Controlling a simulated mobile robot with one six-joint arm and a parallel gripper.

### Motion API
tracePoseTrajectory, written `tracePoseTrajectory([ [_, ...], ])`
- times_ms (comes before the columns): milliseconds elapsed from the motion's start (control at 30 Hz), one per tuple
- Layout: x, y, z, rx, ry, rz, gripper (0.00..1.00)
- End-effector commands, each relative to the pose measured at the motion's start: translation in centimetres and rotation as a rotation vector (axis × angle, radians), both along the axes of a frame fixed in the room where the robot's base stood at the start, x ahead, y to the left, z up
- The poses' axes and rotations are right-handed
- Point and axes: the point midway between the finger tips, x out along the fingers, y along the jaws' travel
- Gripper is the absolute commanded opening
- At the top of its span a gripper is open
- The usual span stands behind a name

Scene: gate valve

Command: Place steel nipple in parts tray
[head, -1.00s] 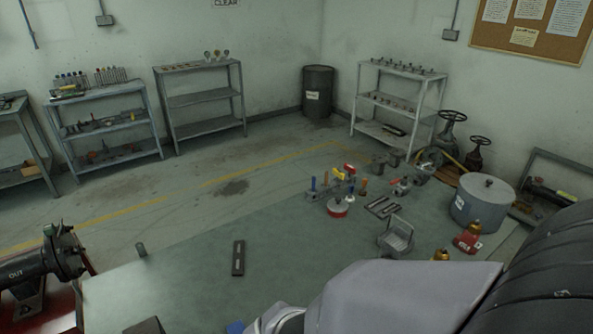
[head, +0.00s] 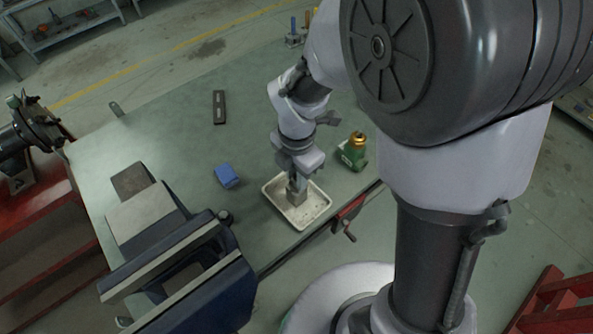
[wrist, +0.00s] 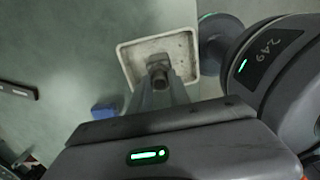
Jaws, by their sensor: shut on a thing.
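The parts tray (head: 316,211) is a shallow, pale, worn tray on the green bench top near the front edge. My gripper (head: 297,194) points down over the tray's left part, its tips within the tray's outline. In the wrist view, my gripper (wrist: 158,84) is shut on the steel nipple (wrist: 158,70), a short dark grey piece at the fingertips. The parts tray (wrist: 183,47) lies behind it. I cannot tell whether the nipple touches the tray floor. In the head view the fingers mostly hide the nipple.
A blue block (head: 227,176) lies left of the tray, and a green thing with a brass top (head: 355,151) stands at its upper right. A large vise (head: 185,265) is at the lower left. A dark bar (head: 219,107) lies farther back. Bench between them is clear.

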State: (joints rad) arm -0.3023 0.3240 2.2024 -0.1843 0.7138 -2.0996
Motion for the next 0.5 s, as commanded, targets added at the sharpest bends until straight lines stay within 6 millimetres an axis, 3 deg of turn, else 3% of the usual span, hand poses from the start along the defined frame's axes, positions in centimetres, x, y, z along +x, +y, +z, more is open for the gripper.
tracePoseTrajectory([
  [100, -0.01, 0.01, -0.29, 0.000, 0.000, 0.000, 0.00],
  [133, -0.03, 0.00, -0.28, -0.001, 0.001, 0.000, 0.27],
  [233, -0.03, 0.01, -0.23, 0.000, 0.000, 0.000, 0.45],
  [500, -0.03, 0.01, -0.18, 0.000, 0.000, 0.000, 0.45],
])
